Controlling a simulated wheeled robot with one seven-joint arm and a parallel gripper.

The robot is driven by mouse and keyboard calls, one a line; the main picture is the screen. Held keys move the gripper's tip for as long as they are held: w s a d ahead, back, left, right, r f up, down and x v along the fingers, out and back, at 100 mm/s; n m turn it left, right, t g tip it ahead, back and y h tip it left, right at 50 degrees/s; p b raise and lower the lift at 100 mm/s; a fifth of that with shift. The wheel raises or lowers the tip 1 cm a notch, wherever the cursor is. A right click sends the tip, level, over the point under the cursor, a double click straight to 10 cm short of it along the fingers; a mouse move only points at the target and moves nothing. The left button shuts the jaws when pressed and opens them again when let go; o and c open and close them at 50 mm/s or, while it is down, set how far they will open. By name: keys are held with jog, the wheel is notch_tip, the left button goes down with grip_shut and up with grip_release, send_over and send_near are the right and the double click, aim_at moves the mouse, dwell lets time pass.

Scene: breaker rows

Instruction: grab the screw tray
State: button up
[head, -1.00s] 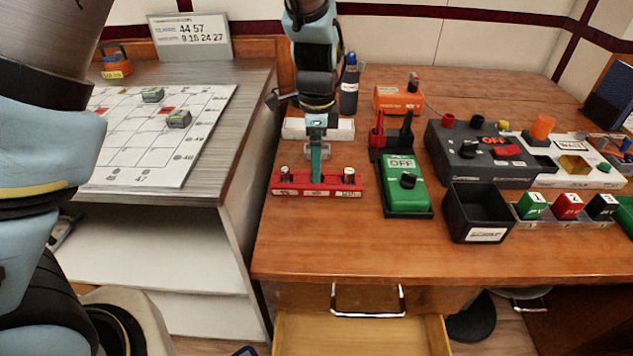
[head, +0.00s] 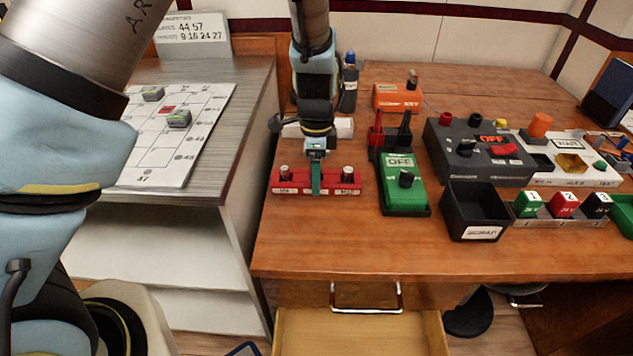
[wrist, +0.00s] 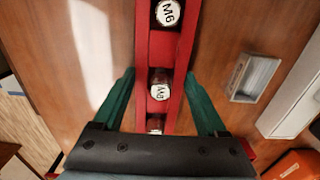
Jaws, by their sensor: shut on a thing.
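The screw tray is a narrow red tray (head: 330,188) near the left front of the wooden desk. It holds small capped jars, and the wrist view shows the tray (wrist: 153,75) running lengthwise with white lids marked M6 and M8 (wrist: 159,84). My gripper (head: 316,181) comes down from above onto the middle of the tray. The fingers and wrist hide part of the tray's middle. I cannot tell whether it is off the desk.
A green OFF box (head: 404,190) stands close to the right, with a black bin (head: 476,212) beyond it. A white box (head: 343,128) and a dark bottle (head: 349,85) are behind the tray. An open drawer (head: 360,335) juts out below. Bare desk lies in front.

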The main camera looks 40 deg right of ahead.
jog(key=c, duration=0.9)
jog(key=shift+r, duration=0.15)
